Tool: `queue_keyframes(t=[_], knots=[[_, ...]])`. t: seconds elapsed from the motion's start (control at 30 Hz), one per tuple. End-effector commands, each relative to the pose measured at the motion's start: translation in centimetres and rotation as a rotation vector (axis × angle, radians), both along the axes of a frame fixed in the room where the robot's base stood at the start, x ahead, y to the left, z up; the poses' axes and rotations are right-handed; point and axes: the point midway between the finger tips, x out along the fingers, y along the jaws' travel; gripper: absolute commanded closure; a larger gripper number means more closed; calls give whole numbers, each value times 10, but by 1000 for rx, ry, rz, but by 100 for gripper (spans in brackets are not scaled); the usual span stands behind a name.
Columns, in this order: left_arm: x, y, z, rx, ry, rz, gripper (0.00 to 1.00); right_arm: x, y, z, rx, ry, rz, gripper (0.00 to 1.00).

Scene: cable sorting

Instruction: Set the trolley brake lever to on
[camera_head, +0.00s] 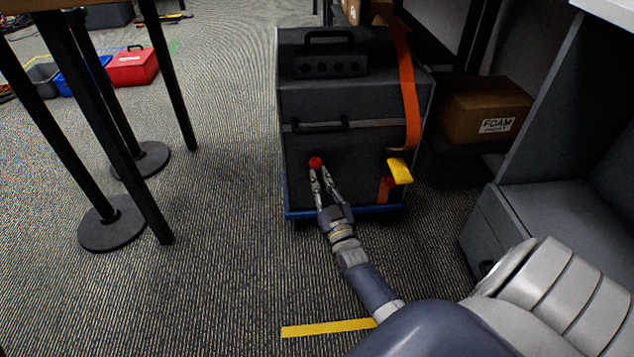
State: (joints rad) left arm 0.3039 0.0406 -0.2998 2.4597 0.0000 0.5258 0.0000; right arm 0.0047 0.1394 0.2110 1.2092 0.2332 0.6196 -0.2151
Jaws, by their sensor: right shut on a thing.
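The trolley (292,214) is a low blue base under a large dark case (345,90). A red knob (316,162), which looks like the end of the brake lever, shows low on the front of the case. My right gripper (318,174) reaches up from the lower right, and its fingers are shut on the red knob. The rest of the lever is hidden behind the fingers, and I cannot read its setting. My left gripper is not in view.
An orange strap (407,90) and a yellow block (399,171) are at the case's right side. Table legs (115,120) stand at left. A yellow floor strip (328,328) lies in front.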

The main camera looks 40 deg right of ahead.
Motion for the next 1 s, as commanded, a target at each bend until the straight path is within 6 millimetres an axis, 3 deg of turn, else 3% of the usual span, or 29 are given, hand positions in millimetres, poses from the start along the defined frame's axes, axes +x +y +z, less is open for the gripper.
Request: queue_keyframes(t=[0.03, 0.83, 0.87, 0.9, 0.97, 1.0], knots=[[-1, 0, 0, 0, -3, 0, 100, 4, 1, 10, 20, -36, 5, 100], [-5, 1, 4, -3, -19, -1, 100, 0, -6, 12, 111, -95, 1, 100], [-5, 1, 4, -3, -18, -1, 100, 0, -7, 12, 111, -95, 1, 81], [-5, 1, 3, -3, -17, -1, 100, 0, -7, 12, 111, -95, 1, 72], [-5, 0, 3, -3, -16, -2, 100, 0, -7, 11, 111, -95, -1, 59], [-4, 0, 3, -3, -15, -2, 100, 0, -7, 11, 111, -93, -1, 57]])
